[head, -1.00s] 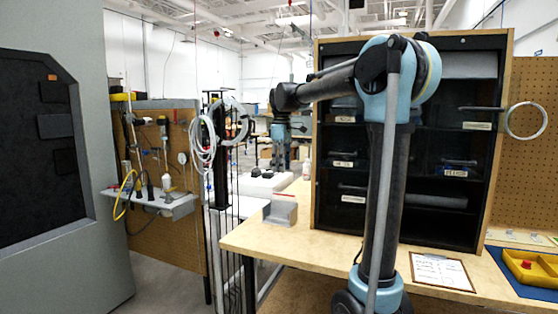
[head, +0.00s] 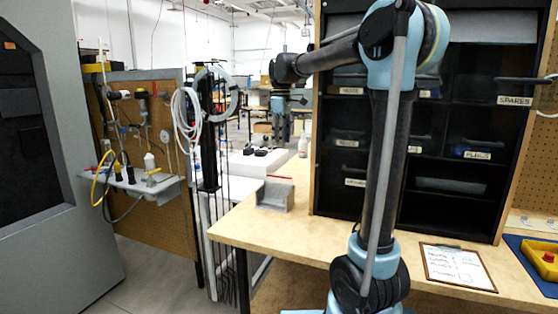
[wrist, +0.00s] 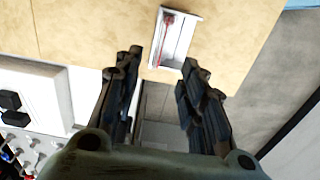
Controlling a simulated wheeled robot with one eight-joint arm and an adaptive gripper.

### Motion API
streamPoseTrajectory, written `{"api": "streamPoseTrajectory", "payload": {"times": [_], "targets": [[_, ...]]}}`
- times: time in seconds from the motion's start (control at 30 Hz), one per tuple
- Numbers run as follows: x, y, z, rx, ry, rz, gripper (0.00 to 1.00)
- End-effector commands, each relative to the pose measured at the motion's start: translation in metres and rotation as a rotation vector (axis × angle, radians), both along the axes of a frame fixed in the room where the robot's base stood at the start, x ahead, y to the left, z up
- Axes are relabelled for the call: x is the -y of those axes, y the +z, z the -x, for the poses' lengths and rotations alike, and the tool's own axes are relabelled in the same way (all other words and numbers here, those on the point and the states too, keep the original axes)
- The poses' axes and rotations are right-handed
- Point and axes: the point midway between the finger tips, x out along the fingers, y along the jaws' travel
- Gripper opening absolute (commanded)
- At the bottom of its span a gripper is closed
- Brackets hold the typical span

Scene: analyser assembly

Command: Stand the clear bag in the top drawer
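My gripper (wrist: 158,66) is open and empty in the wrist view, its two dark fingers apart above the bench edge. In the head view it hangs from the arm's end (head: 281,128) at upper centre. A small grey open holder (head: 275,196) with a red strip (head: 279,178) stands on the wooden bench (head: 300,235); it also shows beyond the fingertips in the wrist view (wrist: 182,42). I cannot tell whether a clear bag is in it. A black cabinet (head: 408,190) with labelled compartments stands behind my arm. I cannot pick out the top drawer with certainty.
A clipboard (head: 457,267) and a yellow tray (head: 540,262) lie at the bench's right. A tool pegboard (head: 150,215) and a rack with coiled tubing (head: 207,150) stand left of the bench.

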Motion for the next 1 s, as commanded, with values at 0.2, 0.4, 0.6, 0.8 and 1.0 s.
{"api": "streamPoseTrajectory", "payload": {"times": [0.2,0.4,0.6,0.8,1.0], "targets": [[-0.007,-0.031,0.002,0.0,0.01,0.0,0.38],[-0.009,-0.064,0.002,0.0,0.013,0.0,0.38],[-0.01,-0.096,0.003,0.0,0.013,0.0,0.38],[-0.01,-0.127,0.003,0.0,0.013,0.0,0.38],[-0.009,-0.152,0.003,0.0,0.013,0.0,0.38]]}}
